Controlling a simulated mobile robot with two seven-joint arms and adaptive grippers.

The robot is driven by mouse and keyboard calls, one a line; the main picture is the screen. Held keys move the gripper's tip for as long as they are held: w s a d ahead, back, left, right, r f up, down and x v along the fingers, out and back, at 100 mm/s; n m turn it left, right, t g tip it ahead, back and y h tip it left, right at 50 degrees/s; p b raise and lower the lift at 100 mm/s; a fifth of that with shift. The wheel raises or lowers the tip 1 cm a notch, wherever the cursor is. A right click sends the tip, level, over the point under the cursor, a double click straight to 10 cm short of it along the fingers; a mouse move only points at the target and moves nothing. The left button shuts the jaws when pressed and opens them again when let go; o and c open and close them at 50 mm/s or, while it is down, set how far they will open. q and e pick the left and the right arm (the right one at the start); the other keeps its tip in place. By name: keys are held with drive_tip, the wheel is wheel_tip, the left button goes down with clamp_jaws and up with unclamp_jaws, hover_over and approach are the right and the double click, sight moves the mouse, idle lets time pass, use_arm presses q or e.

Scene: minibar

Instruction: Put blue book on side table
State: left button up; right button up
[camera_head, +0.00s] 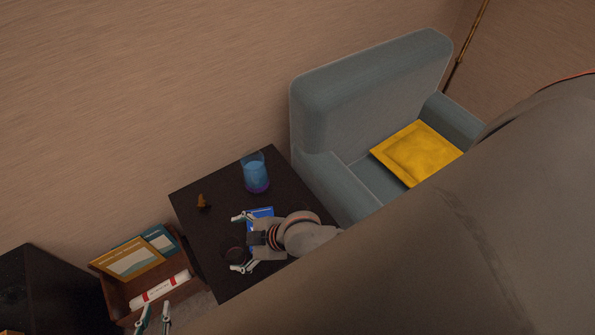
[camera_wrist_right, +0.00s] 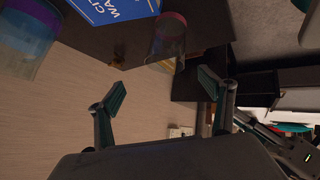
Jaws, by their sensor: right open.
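The blue book (camera_head: 262,212) lies on the dark side table (camera_head: 225,285), partly hidden by my right gripper in the head view. Its blue cover with white lettering shows at the top of the right wrist view (camera_wrist_right: 115,7), apart from the fingers. My right gripper (camera_head: 239,242) is over the table beside the book, fingers spread and empty; both fingers also show in the wrist view (camera_wrist_right: 163,83). My left gripper (camera_head: 154,318) is at the bottom edge of the head view near the brown box, its two fingers apart with nothing seen between them.
A blue glass (camera_head: 256,173), a small brown figurine (camera_head: 203,202) and a clear tumbler (camera_wrist_right: 167,42) stand on the side table. A brown box (camera_head: 122,298) holds books and a white-red roll (camera_head: 160,289). A grey-blue armchair (camera_head: 350,110) with a yellow cushion (camera_head: 416,152) stands behind, right.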

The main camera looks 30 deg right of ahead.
drive_tip(key=s+d+m+t+h, duration=0.1)
drive_tip(key=s+d+m+t, duration=0.1)
drive_tip(key=d, duration=0.5)
drive_tip(key=s+d+m+t+h, duration=0.2)
drive_tip(key=s+d+m, duration=0.2)
drive_tip(key=d+m, duration=0.3)
drive_tip(key=shift+s+d+r, duration=0.3)
drive_tip(key=shift+d+r, duration=0.15)
drive_tip(key=shift+d, duration=0.1)
